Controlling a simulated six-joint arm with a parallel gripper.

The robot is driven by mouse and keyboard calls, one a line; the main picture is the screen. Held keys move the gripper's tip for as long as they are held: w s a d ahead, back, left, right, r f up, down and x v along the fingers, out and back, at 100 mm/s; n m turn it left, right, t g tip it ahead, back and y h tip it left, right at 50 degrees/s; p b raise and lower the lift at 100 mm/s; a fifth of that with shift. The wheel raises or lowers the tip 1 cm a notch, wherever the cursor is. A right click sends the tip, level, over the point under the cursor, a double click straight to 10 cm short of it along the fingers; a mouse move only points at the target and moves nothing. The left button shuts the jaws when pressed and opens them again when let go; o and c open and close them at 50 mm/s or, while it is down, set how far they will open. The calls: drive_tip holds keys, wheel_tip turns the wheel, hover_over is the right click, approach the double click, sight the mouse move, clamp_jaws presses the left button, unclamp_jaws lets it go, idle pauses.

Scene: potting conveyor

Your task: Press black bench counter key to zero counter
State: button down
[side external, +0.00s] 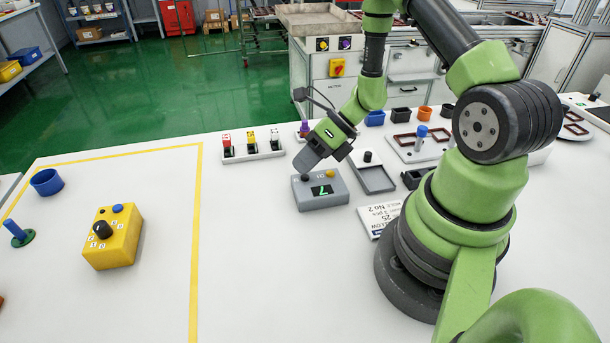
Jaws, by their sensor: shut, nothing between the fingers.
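The bench counter (322,199) is a grey box on the white table, left of my arm's base. Its dark display (322,190) shows a green digit that looks like a 7, seen turned around from this side. A black round key (305,178) is at the left of its top face, and an orange key (330,173) is to the right of it. My gripper (303,166) is shut and empty, pointing down with its tips at or just above the black key. I cannot tell whether they touch it.
A yellow box (113,250) with a black knob and blue button stands left, inside the yellow tape line. Behind the counter is a rack (253,154) of red, yellow and white items. A grey tray (373,180) and a printed card (377,221) lie to the right.

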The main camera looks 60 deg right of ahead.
drive_tip(key=shift+f, duration=0.4)
idle(0.3)
drive_tip(key=shift+r, duration=0.85)
drive_tip(key=shift+r, duration=2.5)
